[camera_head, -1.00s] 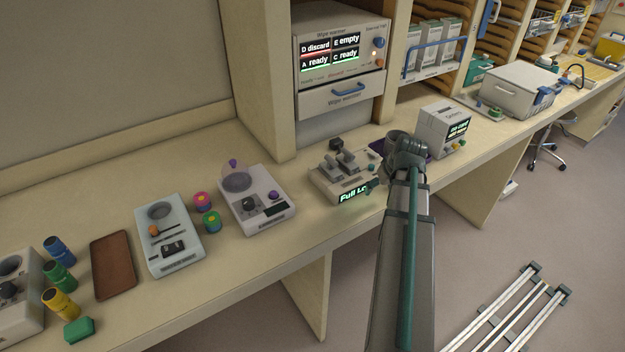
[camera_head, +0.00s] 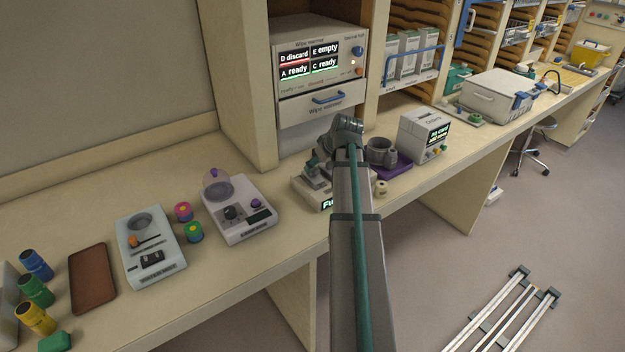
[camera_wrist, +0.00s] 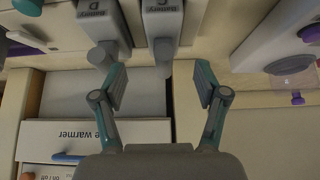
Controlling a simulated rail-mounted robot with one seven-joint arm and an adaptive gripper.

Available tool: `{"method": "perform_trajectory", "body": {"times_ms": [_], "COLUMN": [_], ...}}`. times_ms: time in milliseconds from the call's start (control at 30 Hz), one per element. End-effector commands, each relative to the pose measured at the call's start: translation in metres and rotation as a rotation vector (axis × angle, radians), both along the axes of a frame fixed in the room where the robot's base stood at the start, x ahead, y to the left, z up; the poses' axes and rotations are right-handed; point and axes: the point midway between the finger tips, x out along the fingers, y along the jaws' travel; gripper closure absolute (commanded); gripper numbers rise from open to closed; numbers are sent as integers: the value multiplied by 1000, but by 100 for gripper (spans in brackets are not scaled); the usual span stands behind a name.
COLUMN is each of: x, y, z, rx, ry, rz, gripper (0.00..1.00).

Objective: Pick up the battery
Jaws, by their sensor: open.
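Two grey-white batteries stand side by side in the wrist view, one labelled Battery D (camera_wrist: 100,22) and one labelled Battery C (camera_wrist: 162,20), each with a rounded grey knob end. My gripper (camera_wrist: 159,72) is open and empty, its two teal fingers apart. Battery C lies ahead between the finger lines, and Battery D is ahead of the left finger; I see no contact. In the head view the battery dock (camera_head: 328,204) with its green-lit display is partly hidden by my arm. My gripper (camera_head: 318,165) is over it and hard to make out.
The wipe warmer (camera_head: 322,75) stands behind the dock, with a shelf upright left of it. A purple-based device (camera_head: 388,165) and a white box with a screen (camera_head: 424,135) stand right of the dock. A white device with a clear dome (camera_head: 238,208) stands left.

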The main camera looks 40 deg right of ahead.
Motion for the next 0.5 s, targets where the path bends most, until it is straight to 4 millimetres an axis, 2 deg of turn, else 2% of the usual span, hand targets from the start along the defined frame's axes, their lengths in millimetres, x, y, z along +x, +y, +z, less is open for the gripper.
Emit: {"method": "perform_trajectory", "body": {"times_ms": [233, 500], "x": [6, 22], "y": [1, 3], "z": [-10, -36], "rx": [1, 1], "ry": [2, 2], "rz": [1, 1], "gripper": [27, 27]}}
